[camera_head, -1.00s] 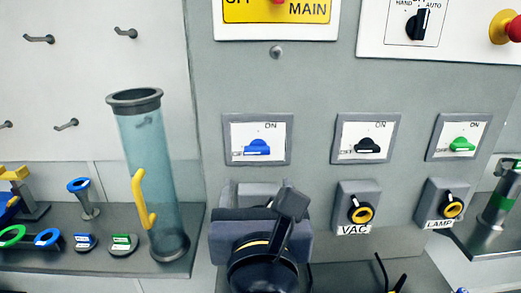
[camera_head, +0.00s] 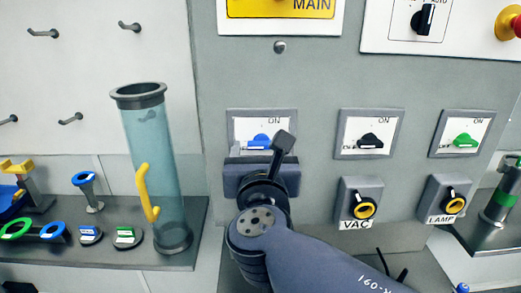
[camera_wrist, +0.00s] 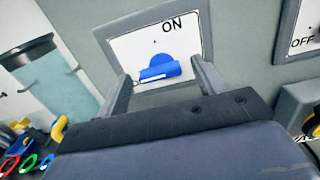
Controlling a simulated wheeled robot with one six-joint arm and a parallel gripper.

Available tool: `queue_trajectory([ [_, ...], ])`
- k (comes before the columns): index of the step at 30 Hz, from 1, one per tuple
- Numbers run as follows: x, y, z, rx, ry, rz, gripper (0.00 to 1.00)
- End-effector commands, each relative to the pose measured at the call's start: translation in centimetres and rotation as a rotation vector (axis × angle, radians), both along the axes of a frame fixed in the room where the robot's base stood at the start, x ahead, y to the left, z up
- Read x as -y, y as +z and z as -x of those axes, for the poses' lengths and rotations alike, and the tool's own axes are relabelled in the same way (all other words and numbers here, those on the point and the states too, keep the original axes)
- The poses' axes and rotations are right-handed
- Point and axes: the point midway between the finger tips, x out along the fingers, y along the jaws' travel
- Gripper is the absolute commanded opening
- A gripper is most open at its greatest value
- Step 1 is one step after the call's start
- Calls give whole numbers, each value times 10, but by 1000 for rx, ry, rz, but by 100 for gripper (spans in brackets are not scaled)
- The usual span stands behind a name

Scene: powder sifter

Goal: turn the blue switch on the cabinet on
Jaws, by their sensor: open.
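The blue switch (camera_head: 260,140) sits in a white plate in a grey frame on the cabinet (camera_head: 320,90), left of two similar switches. In the wrist view the blue switch (camera_wrist: 159,68) lies between my fingers, with its handle pointing left and slightly down, away from the ON mark at the plate's top. My gripper (camera_wrist: 162,88) is open and empty, its fingertips to either side of the switch and close to the plate. In the head view my gripper (camera_head: 261,160) covers the plate's lower part. Whether the fingers touch the switch cannot be told.
A black switch (camera_head: 371,141) and a green switch (camera_head: 467,141) sit to the right, with yellow-ringed knobs marked VAC (camera_head: 366,208) and LAMP (camera_head: 453,206) below. A clear tube (camera_head: 153,150) with a yellow handle stands on a shelf at left.

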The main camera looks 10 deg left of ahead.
Motion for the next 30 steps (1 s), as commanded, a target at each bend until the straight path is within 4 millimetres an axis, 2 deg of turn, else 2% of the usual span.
queue_trajectory([
  [8, 0, 0, -1, 0, 0, 0, 66],
  [24, 0, 0, -1, 0, 0, 0, 22],
  [30, 0, -1, -1, -2, 0, -11, 21],
])
